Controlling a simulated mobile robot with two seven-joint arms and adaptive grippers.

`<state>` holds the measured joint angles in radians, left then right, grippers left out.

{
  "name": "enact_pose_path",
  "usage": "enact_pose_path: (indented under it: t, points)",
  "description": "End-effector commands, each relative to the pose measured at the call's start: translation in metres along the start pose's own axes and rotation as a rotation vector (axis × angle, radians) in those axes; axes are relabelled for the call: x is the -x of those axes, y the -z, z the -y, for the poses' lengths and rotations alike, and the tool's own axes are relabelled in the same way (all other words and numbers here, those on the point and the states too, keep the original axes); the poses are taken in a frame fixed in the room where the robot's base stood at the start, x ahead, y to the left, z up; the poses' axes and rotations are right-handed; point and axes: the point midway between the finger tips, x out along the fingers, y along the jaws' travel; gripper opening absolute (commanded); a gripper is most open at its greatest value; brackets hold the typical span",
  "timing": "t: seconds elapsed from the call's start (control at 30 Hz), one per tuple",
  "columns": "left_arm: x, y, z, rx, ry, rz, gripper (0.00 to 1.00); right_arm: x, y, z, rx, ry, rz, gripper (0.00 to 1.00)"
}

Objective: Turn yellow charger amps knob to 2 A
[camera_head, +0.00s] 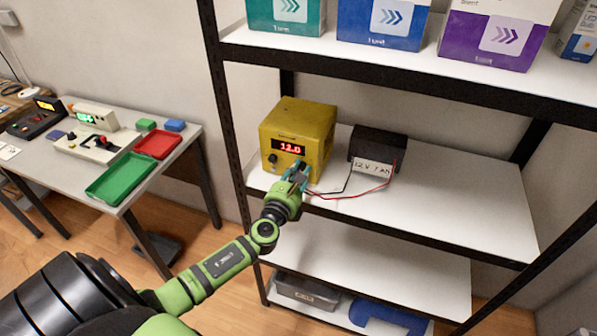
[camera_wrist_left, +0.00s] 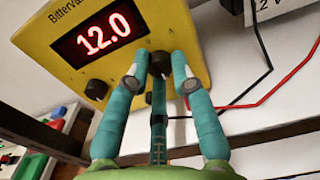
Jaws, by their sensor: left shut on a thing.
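The yellow charger (camera_head: 297,130) stands on the middle shelf at its left end. Its red display (camera_head: 288,147) reads 12.0; it also shows in the left wrist view (camera_wrist_left: 103,33). A black left knob (camera_head: 272,158) sits below the display, free of my fingers; it also shows in the left wrist view (camera_wrist_left: 96,89). My left gripper (camera_head: 298,175) is at the lower right of the charger's front. In the left wrist view its teal fingers (camera_wrist_left: 158,78) are shut on a dark right knob (camera_wrist_left: 160,62), partly hidden by them. My right gripper is not in view.
A black battery (camera_head: 378,147) labelled 12 V 7 Ah stands right of the charger, with red and black wires (camera_head: 345,192) running over the shelf. The black shelf front edge (camera_head: 400,228) is close below my left gripper. Boxes (camera_head: 385,22) fill the shelf above.

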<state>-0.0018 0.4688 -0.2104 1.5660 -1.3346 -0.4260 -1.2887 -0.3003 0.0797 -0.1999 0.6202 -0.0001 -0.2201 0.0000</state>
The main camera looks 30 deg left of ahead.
Motion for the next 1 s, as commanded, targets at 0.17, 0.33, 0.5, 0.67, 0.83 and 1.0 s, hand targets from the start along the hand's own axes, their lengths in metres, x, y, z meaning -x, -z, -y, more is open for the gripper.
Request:
enact_pose_path:
  t: [0.17, 0.33, 0.5, 0.67, 0.83, 1.0]
  points:
    - [0.0, -0.001, -0.001, 0.001, -0.001, 0.002, 0.49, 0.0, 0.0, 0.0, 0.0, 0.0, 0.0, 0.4]
    - [0.0, -0.001, 0.0, 0.001, -0.001, 0.001, 0.49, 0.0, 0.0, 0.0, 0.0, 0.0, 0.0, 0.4]
    - [0.005, 0.001, 0.0, 0.001, 0.0, -0.001, 0.49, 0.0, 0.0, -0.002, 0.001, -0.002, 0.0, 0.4]
    - [0.029, 0.001, 0.0, 0.001, 0.001, -0.002, 0.49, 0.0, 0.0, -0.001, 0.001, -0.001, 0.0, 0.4]
    - [0.066, 0.001, 0.0, 0.001, 0.001, -0.003, 0.49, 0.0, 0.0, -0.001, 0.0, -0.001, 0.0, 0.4]
    - [0.097, 0.001, 0.0, 0.002, 0.0, -0.002, 0.49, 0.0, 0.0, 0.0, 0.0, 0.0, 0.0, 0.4]
